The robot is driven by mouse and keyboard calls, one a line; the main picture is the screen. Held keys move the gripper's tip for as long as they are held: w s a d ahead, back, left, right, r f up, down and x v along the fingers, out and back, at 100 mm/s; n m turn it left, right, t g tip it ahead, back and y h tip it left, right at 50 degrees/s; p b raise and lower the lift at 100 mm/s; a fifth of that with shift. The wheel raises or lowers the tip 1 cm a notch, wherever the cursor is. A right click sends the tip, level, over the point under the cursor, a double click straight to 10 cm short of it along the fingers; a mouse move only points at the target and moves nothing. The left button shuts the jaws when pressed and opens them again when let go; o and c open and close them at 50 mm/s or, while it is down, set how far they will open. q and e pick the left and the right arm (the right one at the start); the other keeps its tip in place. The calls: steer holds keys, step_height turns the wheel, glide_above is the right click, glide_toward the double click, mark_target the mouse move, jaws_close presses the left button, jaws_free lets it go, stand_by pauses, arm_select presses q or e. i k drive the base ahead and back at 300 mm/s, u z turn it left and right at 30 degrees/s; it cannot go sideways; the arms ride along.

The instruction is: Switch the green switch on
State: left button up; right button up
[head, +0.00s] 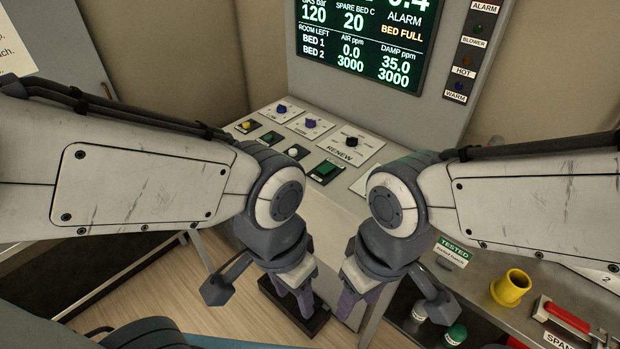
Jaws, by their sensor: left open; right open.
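A green square switch (325,171) sits on the sloped white control panel (372,142), at the right end of its front row. I cannot tell from here whether it is on or off. My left gripper (298,298) hangs pointing down in front of the console, below and nearer than the switch. My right gripper (358,300) also points down, just to its right. Both grippers are open and hold nothing visible. Neither touches the panel. My forearms and wrists hide part of the panel's front and right side.
Other controls include a yellow knob (245,126), a white knob (293,152), blue knobs (282,109) and a black knob (351,141) marked RENEW. A display (365,40) stands behind. A yellow cup (511,287) and a red-handled item (562,316) lie on the right bench.

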mark_target(324, 169)
steer(key=u, duration=0.55)
steer(key=i, duration=1.05)
steer(key=z, duration=0.35)
steer(key=k, duration=0.55)
steer(key=z, duration=0.3)
steer(key=i, duration=0.5)
